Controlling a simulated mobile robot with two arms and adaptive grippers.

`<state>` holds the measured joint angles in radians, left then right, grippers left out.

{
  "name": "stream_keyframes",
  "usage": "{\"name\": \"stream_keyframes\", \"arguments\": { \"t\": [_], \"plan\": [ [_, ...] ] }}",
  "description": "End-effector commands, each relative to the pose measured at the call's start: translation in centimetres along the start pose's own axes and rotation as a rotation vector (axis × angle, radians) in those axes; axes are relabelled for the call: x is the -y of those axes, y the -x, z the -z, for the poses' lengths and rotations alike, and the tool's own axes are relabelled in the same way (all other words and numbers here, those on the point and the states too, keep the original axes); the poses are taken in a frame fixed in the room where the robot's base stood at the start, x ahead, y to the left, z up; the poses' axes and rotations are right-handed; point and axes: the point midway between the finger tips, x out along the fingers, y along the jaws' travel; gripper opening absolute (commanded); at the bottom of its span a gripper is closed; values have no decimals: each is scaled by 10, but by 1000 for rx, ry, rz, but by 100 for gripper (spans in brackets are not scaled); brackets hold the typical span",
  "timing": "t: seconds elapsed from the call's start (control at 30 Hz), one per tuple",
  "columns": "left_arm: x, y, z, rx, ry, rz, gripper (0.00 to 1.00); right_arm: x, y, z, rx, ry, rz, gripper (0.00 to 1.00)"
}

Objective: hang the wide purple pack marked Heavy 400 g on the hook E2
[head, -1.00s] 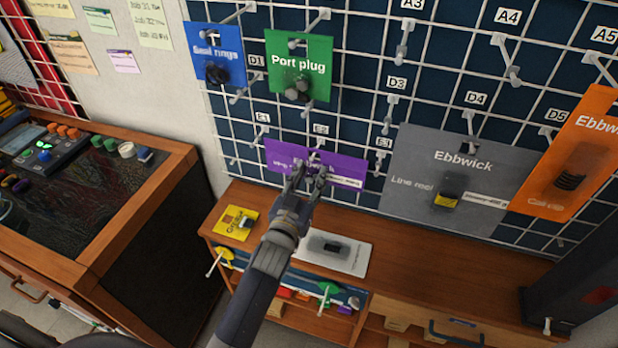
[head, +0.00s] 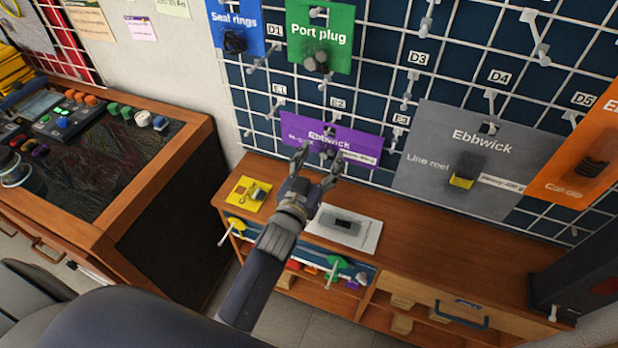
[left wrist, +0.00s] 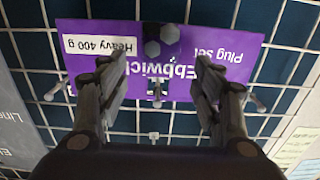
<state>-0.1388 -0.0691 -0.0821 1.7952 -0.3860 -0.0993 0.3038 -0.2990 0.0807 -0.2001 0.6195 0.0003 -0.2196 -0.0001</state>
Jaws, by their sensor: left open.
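The wide purple pack (head: 352,139) lies flat against the grid below the E2 label (head: 338,103). In the left wrist view the pack (left wrist: 225,40) appears upside down, with its white "Heavy 400 g" label (left wrist: 100,46) and grey plugs (left wrist: 161,40). The E2 hook (left wrist: 157,91) shows in front of the pack near its top edge, so the pack appears to hang on it. My left gripper (head: 321,160) is open in front of the pack, its fingers apart with nothing between them. In the left wrist view its fingertips (left wrist: 153,64) cover parts of the pack. My right gripper is not in view.
A grey Ebbwick pack (head: 440,150) hangs just right, and a green Port plug pack (head: 335,45) hangs above. Below is a wooden bench (head: 430,225) with a yellow card (head: 241,194) and a white card (head: 365,235). A dark box (head: 575,265) stands at the right.

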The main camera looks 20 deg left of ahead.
Motion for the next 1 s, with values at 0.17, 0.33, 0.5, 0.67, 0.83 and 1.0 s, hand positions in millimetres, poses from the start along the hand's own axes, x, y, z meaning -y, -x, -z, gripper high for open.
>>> {"name": "stream_keyframes", "arguments": {
  "t": [0.17,0.33,0.5,0.67,0.83,1.0],
  "plan": [
    [0,37,0,1,1,0,60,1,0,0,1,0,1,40],
    [0,66,0,0,1,0,60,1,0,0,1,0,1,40],
    [0,85,1,-2,2,0,60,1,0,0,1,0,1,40],
    [0,93,1,-3,1,0,60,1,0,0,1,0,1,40],
    [0,94,1,-3,1,-1,60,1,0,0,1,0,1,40],
    [-6,94,-40,77,-2,-15,60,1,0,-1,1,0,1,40]
  ]
}}
